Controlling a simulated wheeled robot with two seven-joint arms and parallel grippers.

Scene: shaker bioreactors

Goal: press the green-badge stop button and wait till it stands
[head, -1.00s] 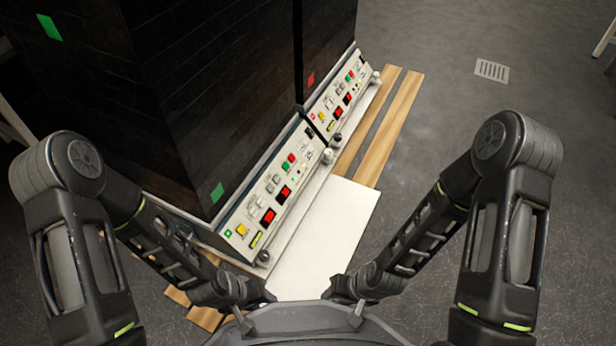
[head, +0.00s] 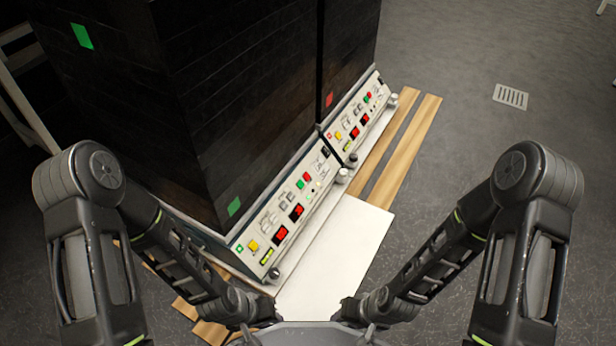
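The green-badge shaker (head: 200,110) is a tall dark cabinet with green squares on its side. Its sloped white control panel (head: 285,222) carries a small green badge (head: 240,248), a yellow button (head: 252,245), red displays (head: 281,233), a green button (head: 299,184) and a red button (head: 306,176). Button labels are too small to read. My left gripper (head: 262,310) is low in front of the panel's near end, mostly hidden by my body.
A second shaker with a red badge (head: 329,134) stands beyond, its panel (head: 360,118) in line with the first. A white board (head: 335,250) and wooden planks (head: 405,140) lie in front. Grey floor (head: 450,130) with a drain grate (head: 510,96) is clear to the right.

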